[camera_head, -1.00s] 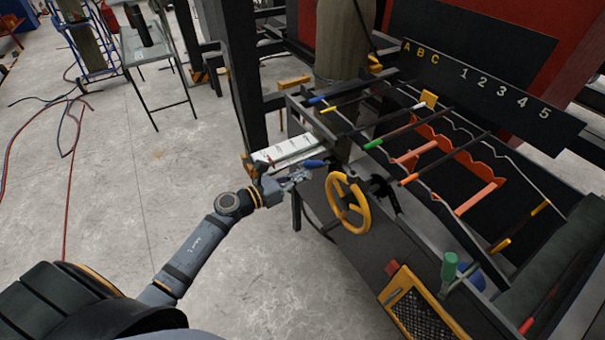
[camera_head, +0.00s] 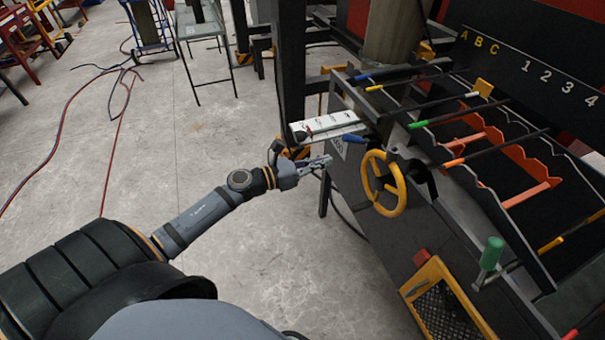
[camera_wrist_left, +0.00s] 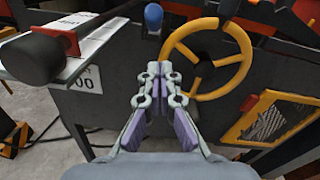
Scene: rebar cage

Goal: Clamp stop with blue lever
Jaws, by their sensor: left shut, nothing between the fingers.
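The blue lever (camera_head: 353,138) sticks out at the machine's left edge, beside the white scale plate and above left of the yellow handwheel. In the left wrist view its blue knob (camera_wrist_left: 153,17) shows end-on at the top, left of the wheel. My left gripper (camera_head: 326,161) is shut and empty, just below and left of the lever, apart from it. In the left wrist view my left gripper (camera_wrist_left: 159,68) points at the dark front panel below the knob. The stop itself cannot be made out clearly. My right gripper is not seen.
The yellow handwheel (camera_head: 384,183) stands close to the right of my left gripper. The white scale plate (camera_head: 325,124) lies above it. A green-handled lever (camera_head: 491,253) and a yellow mesh frame (camera_head: 445,300) are farther right. Open concrete floor lies left.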

